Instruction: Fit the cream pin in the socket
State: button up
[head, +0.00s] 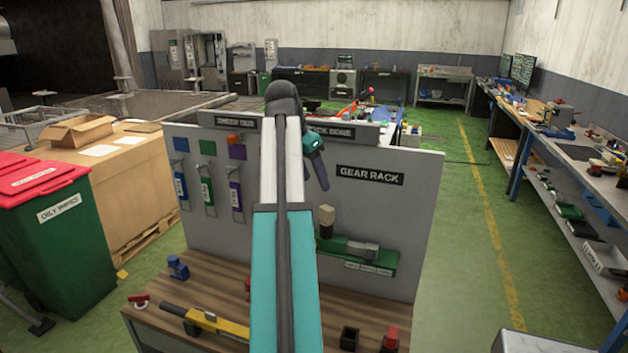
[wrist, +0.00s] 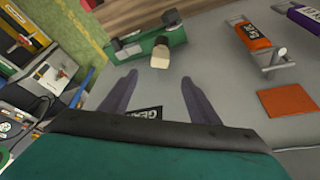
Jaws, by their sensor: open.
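The cream pin (head: 327,214) stands at the left end of a green rack (head: 385,262) on the grey panel, with a darker part below the cream part. In the wrist view the cream pin (wrist: 160,57) is just beyond my open, empty fingers (wrist: 158,77), roughly between their directions and apart from them. In the head view my gripper (head: 317,172) is above the pin, in front of the panel. A black, hollow-looking block (head: 349,338) stands on the bench; I cannot tell whether it is the socket.
A grey block (head: 362,250) sits on the rack right of the pin. Coloured tools (head: 208,190) hang on the panel (head: 415,220) at left. The wooden bench (head: 215,280) holds a yellow-and-black tool (head: 205,321), a blue part (head: 177,267) and a red part (head: 390,338).

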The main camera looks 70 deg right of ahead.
dwell(0.6)
